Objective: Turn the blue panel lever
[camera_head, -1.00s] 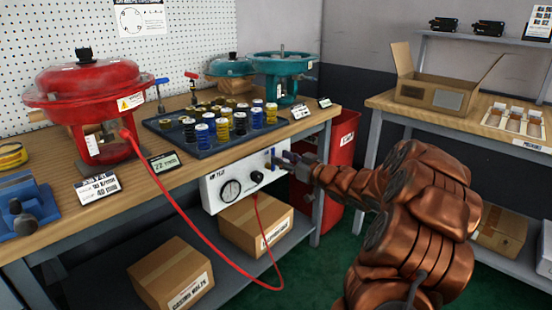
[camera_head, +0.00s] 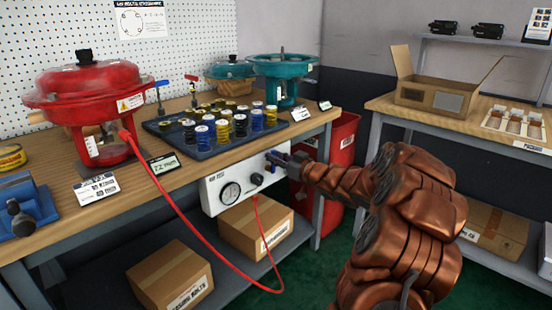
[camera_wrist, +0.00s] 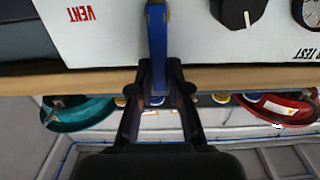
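The blue panel lever (camera_wrist: 157,45) is on the white panel box (camera_head: 215,193) under the bench's front edge. In the wrist view, which is upside down, it runs straight from its pivot at the top edge down between my fingers. My gripper (camera_wrist: 160,72) has its two dark fingers drawn together on both sides of the lever, and they appear to touch it. In the head view my gripper (camera_head: 282,160) is at the panel's upper right corner and hides most of the lever. Red VENT lettering (camera_wrist: 82,14) is beside the lever.
A gauge (camera_head: 230,193) and a black knob (camera_head: 257,179) are on the panel. A red hose (camera_head: 190,222) loops from it to the red actuator (camera_head: 85,90). The bench edge is just above the lever. A red bin (camera_head: 340,150) stands behind my gripper.

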